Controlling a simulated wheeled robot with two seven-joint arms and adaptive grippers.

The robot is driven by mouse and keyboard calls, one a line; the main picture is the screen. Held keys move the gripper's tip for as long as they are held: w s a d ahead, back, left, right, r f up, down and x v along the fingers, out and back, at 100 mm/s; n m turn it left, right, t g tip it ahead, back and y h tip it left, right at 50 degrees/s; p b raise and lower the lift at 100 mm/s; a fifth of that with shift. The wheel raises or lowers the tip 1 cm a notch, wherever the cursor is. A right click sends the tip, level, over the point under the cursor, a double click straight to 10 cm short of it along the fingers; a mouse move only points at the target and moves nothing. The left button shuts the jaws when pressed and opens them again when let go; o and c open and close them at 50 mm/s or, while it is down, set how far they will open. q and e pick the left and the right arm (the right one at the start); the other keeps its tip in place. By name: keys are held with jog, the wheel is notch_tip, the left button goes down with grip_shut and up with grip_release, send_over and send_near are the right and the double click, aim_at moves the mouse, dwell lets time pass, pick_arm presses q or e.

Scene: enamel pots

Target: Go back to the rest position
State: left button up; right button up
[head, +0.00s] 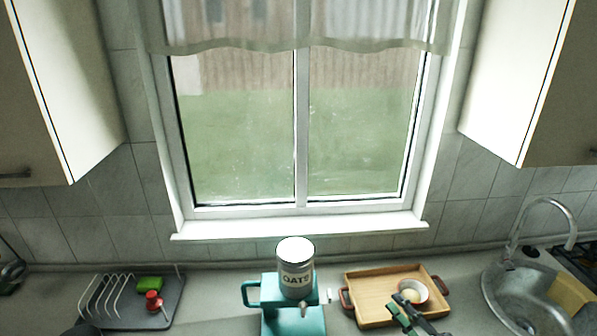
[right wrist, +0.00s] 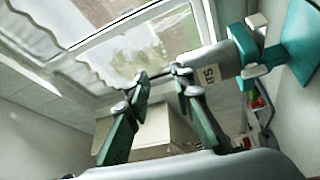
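My right gripper (head: 410,318) is low in the head view, over the front right part of a wooden tray. In the right wrist view its two green fingers (right wrist: 160,76) stand apart with nothing visible between them, so it is open and empty. My left gripper cannot be made out in either view. A tin labelled OATS (head: 295,270) stands upright on a teal enamel piece (head: 252,294) with a side handle. The tin also shows in the right wrist view (right wrist: 209,72), past the fingers and apart from them.
The wooden tray (head: 365,287) has red handles and holds a small red-rimmed bowl (head: 421,284) with something pale inside. A sink (head: 500,290) is right. Cabinets flank the window.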

jog(key=s+d+f+m+t+h, duration=0.1)
jog(key=s+d+m+t+h, duration=0.2)
jog(key=d+m+h, duration=1)
jog(key=s+d+f+m+g+h, duration=0.2)
jog(key=s+d+f+m+g, duration=0.15)
jog(key=f, duration=0.35)
jog(key=s+d+f+m+g+h, duration=0.1)
jog(key=s+d+f+m+g, duration=0.3)
jog(key=f, duration=0.4)
jog(key=s+a+f+m+g+y, duration=0.1)
jog(key=s+a+f+g+y, duration=0.2)
jog(key=s+f, duration=0.35)
jog(key=s+a+f+g+y, duration=0.1)
jog(key=s+a+f+g, duration=0.2)
jog(key=s+a+f, duration=0.3)
jog(key=s+a+f+m+g+y, duration=0.1)
jog(key=s+a+f+g, duration=0.15)
jog(key=s+f, duration=0.45)
notch_tip(320, 180, down, 31)
jog(key=s+n+g, duration=0.1)
jog(key=s+g, duration=0.1)
jog(key=s+a+f+g+y, duration=0.1)
jog(key=s+f, duration=1.5)
jog(key=s, duration=0.1)
jog(key=shift+s+f+n+b, duration=0.3)
jog(key=shift+n+b, duration=0.05)
jog(key=shift+b, duration=0.05)
